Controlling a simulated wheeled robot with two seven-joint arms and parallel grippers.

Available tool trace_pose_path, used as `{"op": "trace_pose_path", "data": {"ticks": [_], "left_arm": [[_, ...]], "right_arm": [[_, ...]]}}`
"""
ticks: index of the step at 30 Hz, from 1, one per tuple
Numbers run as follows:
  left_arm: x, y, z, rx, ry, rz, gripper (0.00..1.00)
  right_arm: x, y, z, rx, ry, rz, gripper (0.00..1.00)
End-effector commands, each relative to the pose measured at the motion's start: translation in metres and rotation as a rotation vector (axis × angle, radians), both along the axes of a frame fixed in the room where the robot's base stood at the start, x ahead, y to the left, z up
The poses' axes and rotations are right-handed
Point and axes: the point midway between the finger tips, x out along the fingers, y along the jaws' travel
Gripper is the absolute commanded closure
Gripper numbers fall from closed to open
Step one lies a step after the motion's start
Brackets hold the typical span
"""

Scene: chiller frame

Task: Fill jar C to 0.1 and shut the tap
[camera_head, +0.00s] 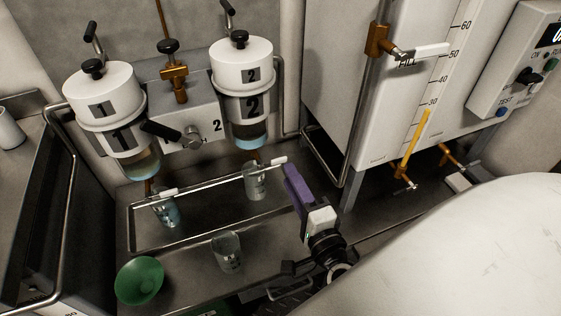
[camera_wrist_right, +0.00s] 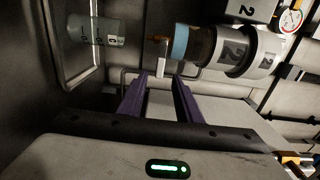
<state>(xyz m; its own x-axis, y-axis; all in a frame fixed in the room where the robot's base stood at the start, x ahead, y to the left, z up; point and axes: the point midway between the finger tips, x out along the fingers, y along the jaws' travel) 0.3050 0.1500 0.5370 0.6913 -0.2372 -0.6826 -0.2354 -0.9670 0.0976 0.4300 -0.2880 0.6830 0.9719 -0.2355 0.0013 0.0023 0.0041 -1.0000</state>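My right gripper (camera_head: 288,166) has purple fingers beside the white-tipped tap handle (camera_head: 279,160) of unit 2. In the right wrist view the fingers (camera_wrist_right: 159,76) are apart, with the white handle tip (camera_wrist_right: 163,68) between or just beyond them; I cannot tell contact. Another jar (camera_head: 166,210), with bluish liquid, stands under unit 1, and a third (camera_head: 228,254) stands in front. My left gripper is not in view.
Units 1 (camera_head: 102,92) and 2 (camera_head: 241,62) hang above a metal tray (camera_head: 131,240). A green bowl (camera_head: 139,281) sits at front left. A white tank with a level scale (camera_head: 425,70) and a control box (camera_head: 520,70) are at right.

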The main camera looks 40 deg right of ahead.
Motion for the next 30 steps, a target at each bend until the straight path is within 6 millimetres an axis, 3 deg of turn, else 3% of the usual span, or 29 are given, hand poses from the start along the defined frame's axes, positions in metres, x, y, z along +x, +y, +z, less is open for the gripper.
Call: {"op": "trace_pose_path", "data": {"ticks": [3, 9, 15, 23, 29, 30], "left_arm": [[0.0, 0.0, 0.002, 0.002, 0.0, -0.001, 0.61], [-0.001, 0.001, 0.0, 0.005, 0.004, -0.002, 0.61], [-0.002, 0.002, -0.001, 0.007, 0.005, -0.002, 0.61], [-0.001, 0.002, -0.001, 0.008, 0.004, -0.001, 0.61], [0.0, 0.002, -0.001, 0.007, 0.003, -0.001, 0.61], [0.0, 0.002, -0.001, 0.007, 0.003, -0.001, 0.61]], "right_arm": [[0.025, -0.006, 0.002, 0.001, -0.003, -0.001, 0.69], [0.056, -0.013, 0.001, -0.003, 0.0, 0.001, 0.69], [0.07, -0.016, 0.0, -0.004, 0.002, 0.001, 0.69], [0.071, -0.017, 0.0, -0.004, 0.002, 0.002, 0.69], [0.071, -0.016, 0.0, -0.004, 0.002, 0.002, 0.99], [0.071, -0.016, 0.0, -0.004, 0.002, 0.002, 1.0]]}}
